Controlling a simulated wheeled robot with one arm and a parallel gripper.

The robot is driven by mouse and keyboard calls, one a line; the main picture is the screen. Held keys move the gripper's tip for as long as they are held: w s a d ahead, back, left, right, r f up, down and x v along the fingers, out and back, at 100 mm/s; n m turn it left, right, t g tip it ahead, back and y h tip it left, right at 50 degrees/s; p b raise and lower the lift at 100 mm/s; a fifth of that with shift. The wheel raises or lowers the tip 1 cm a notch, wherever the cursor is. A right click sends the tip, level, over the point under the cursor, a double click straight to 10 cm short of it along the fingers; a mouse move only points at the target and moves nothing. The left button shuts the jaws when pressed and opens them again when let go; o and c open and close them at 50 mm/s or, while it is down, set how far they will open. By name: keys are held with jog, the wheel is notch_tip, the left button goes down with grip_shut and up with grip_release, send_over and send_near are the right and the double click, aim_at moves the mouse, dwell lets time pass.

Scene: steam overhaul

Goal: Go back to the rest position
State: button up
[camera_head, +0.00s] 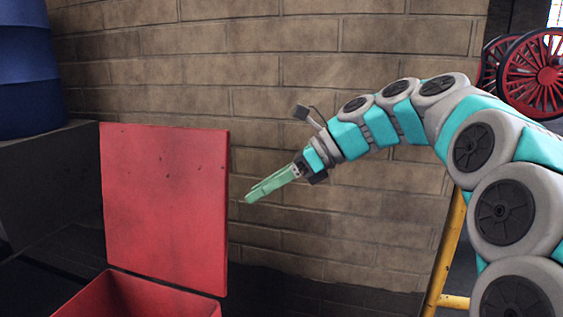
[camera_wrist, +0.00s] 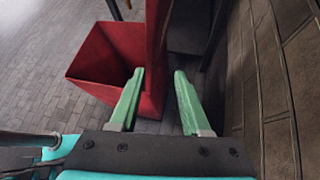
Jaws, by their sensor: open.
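My gripper (camera_head: 258,192) has green fingers and hangs in the air at the end of my outstretched arm, just right of the raised red lid in the head view. In the wrist view my gripper (camera_wrist: 158,85) is open, with a clear gap between its fingers and nothing held. The red box (camera_head: 130,295) stands at the lower left of the head view with its lid (camera_head: 165,205) upright. In the wrist view the red box (camera_wrist: 110,55) lies below and beyond the left finger, and its inside looks empty.
A brick wall (camera_head: 270,60) runs behind my arm and along the right of the wrist view. A yellow frame (camera_head: 450,245) and red spoked wheels (camera_head: 535,72) are at right. Paved floor (camera_wrist: 45,70) looks clear.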

jog(key=s+d+f+n+h, duration=0.3)
jog(key=s+d+f+n, duration=0.3)
jog(key=s+f, duration=0.3)
jog(key=s+d+f+n+g+h, duration=0.1)
jog(key=s+d+f+n+h, duration=0.3)
jog(key=s+f, duration=0.5)
jog(key=s+d+f+n+h, duration=0.4)
jog(key=s+d+f+n, duration=0.4)
jog(key=s, duration=0.5)
jog(key=shift+d+f+n+g, duration=0.25)
jog(key=shift+f+n, duration=0.2)
jog(key=shift+n, duration=0.65)
jog(key=shift+a, duration=0.15)
